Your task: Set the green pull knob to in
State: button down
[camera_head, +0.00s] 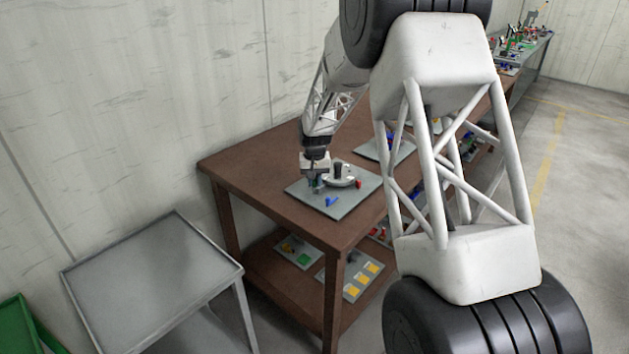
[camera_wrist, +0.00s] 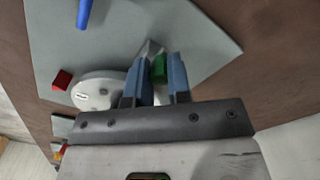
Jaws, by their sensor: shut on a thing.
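The green pull knob (camera_wrist: 159,68) sits between the two blue fingers of my gripper (camera_wrist: 160,82) in the wrist view. My gripper is shut on it. The knob is on a grey panel (camera_wrist: 70,35), which lies on the brown table. In the head view my gripper (camera_head: 315,180) reaches down at the panel's (camera_head: 345,208) left side, and the knob is mostly hidden there. How far the knob is pulled out cannot be told.
A round light-grey part (camera_wrist: 98,90) stands beside the fingers, with a red block (camera_wrist: 62,79) next to it. A blue piece (camera_head: 331,201) is on the panel's front part. The brown table (camera_head: 260,160) is bare at its left. A grey side table (camera_head: 150,275) stands to the left.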

jog(key=shift+w+d, duration=0.85)
jog(key=c, duration=1.1)
grip_release()
jog(key=shift+o, duration=0.2)
jog(key=shift+r, duration=0.15)
notch_tip(320, 180, up, 8)
jog(key=shift+f, duration=0.2)
